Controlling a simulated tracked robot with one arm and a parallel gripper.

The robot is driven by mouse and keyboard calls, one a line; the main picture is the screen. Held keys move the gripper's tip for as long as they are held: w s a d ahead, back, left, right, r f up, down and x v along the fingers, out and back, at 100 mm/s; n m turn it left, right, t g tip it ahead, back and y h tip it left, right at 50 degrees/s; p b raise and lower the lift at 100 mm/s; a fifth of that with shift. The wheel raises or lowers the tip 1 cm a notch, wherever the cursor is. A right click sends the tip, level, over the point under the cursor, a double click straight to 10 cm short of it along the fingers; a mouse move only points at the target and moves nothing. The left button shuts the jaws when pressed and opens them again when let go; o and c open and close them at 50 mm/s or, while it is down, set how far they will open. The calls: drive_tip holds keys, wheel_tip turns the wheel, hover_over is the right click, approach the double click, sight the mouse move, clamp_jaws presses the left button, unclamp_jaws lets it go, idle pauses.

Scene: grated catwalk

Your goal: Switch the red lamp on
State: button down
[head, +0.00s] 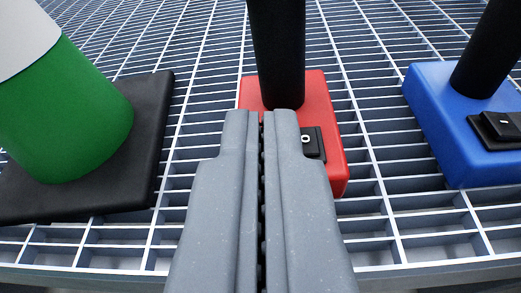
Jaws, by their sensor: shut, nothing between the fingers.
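The red lamp has a red rectangular base (322,92) and a black post (278,50) rising out of the top of the picture, so its head is out of view. A black rocker switch (315,145) with a white "O" mark sits on the near right part of the base. My gripper (262,115) is shut and empty, pointing forward. Its fingertips overlap the near part of the red base in the picture, just left of the switch. They hide part of the base and possibly part of the switch. I cannot tell whether they touch it.
A blue base (436,112) with a black post (488,48) and a black switch (498,128) stands at the right. A green and white cylinder (65,115) stands on a black base (150,125) at the left. Open grating (205,75) lies between them.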

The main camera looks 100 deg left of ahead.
drive_tip(key=a+f+b, duration=0.1)
drive_tip(key=a+f, duration=0.1)
drive_tip(key=a+f+b, duration=0.1)
drive_tip(key=a+f, duration=0.1)
drive_tip(key=a, duration=0.1)
drive_tip(key=shift+a+f, duration=0.15)
drive_tip(key=shift+s+f, duration=0.1)
drive_tip(key=shift+f, duration=0.4)
